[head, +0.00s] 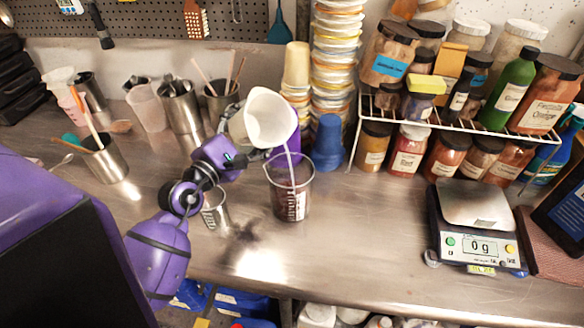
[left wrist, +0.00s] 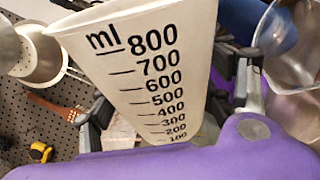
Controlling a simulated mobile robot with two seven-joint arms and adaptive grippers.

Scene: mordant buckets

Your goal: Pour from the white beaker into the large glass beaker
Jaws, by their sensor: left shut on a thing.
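The white beaker (head: 270,116) is tilted, with its mouth facing the camera, above the bench. My left gripper (head: 250,154) is shut on it. In the left wrist view the white beaker (left wrist: 150,70) shows black ml marks from 100 to 800, between the fingers. The large glass beaker (head: 291,203) stands upright on the bench below the white beaker's lip. It looks dark inside, with white markings. My right gripper is not in view.
A small metal cup (head: 215,212) stands left of the glass beaker. A blue cup (head: 329,142) and tall stacks of tubs (head: 334,60) stand behind it. A wire rack of jars (head: 462,122) and a scale reading 0 g (head: 478,240) are at right. The front middle bench is clear.

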